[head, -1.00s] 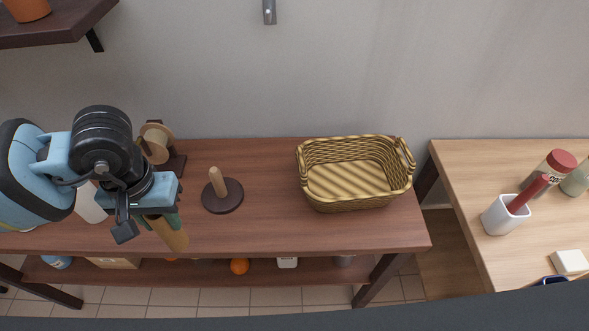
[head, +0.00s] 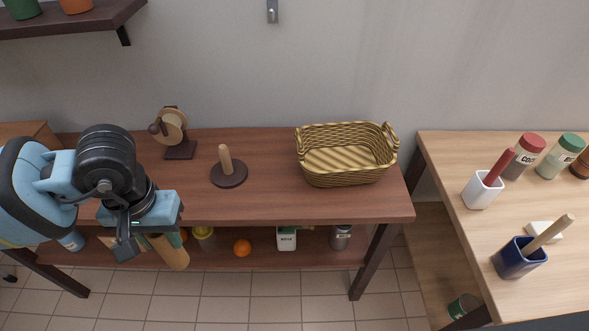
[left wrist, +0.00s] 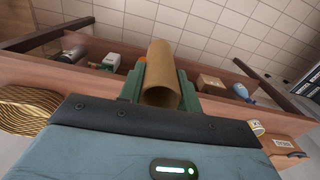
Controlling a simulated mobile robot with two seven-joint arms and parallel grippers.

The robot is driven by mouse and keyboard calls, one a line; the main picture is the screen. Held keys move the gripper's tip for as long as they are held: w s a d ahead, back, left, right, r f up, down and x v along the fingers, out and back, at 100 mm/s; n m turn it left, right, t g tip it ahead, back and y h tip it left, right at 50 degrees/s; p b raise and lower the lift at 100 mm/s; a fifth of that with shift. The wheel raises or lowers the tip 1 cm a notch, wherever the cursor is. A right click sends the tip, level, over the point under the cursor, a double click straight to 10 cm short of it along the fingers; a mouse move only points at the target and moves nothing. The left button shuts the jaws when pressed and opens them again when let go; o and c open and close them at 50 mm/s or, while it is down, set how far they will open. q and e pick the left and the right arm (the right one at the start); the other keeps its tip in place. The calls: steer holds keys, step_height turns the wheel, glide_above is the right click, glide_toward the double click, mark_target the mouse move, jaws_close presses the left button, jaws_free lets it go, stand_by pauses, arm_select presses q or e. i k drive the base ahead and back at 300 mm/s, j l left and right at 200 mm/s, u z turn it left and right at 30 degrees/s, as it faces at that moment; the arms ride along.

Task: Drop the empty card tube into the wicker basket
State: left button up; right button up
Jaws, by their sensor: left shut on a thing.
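The wicker basket (head: 346,177) stands on the brown wooden table, toward its right end, and looks empty. Its edge also shows at the left of the left wrist view (left wrist: 22,108). My left gripper (head: 150,240) is shut on the brown card tube (head: 172,253), in front of the table's near edge and left of the basket. In the left wrist view the tube (left wrist: 160,75) sits between the green fingers (left wrist: 161,88), its hollow open end facing the camera. My right gripper is not in view.
A wooden post on a round dark base (head: 229,174) stands between my gripper and the basket. A dispenser with a roll (head: 172,128) stands behind it. The lower shelf holds an orange (head: 242,248) and jars. A lighter counter (head: 515,200) is at right.

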mark_target(335, 164)
steer(key=k+z, duration=0.2)
steer(key=z, duration=1)
steer(key=j, duration=0.8)
steer(key=i, duration=0.55)
